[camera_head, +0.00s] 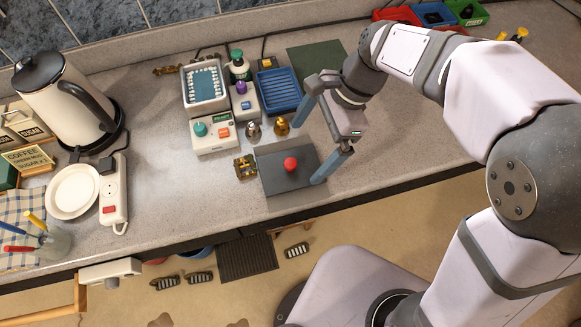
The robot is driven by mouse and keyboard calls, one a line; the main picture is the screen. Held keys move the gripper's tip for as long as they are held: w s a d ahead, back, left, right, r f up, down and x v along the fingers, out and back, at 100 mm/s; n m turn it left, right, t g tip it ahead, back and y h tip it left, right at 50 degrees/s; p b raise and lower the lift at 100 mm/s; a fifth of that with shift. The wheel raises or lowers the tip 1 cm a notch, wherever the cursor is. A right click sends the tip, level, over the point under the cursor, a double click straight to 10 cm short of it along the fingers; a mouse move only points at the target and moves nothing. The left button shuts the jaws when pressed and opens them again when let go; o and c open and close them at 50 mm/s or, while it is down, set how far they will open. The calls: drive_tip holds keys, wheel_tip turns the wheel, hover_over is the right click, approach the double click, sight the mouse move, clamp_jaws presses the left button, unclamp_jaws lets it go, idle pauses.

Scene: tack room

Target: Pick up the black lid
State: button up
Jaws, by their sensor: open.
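A dark grey to black flat square lid (268,180) with a round red knob (290,164) lies on the grey counter, close to its front edge. My gripper (305,148) comes in from the right, with its two blue fingers spread wide and nothing between them. One fingertip appears near the lid's right edge, the other further back beside the blue tray. How high the fingers are above the lid I cannot tell. A kettle (62,98) at the left also has a black top.
Behind the lid stand two small metal pieces (253,130), a white box with buttons (214,134), bottles and a blue slatted tray (279,91). A brass piece (245,167) sits at the lid's left. A power strip (114,200) and white plate (74,191) are further left. The counter between is clear.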

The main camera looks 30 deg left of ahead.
sight(295, 161)
drive_tip(key=shift+x, duration=0.85)
drive_tip(key=shift+s+p+x, duration=0.2)
drive_tip(key=shift+p+x, duration=0.25)
drive_tip(key=shift+x, duration=0.65)
drive_tip(key=shift+s+p+x, duration=0.2)
drive_tip(key=shift+p+x, duration=0.25)
drive_tip(key=shift+x, duration=0.65)
drive_tip(key=shift+a+f, duration=0.2)
drive_tip(key=shift+f, duration=0.05)
drive_tip(key=c, duration=1.1)
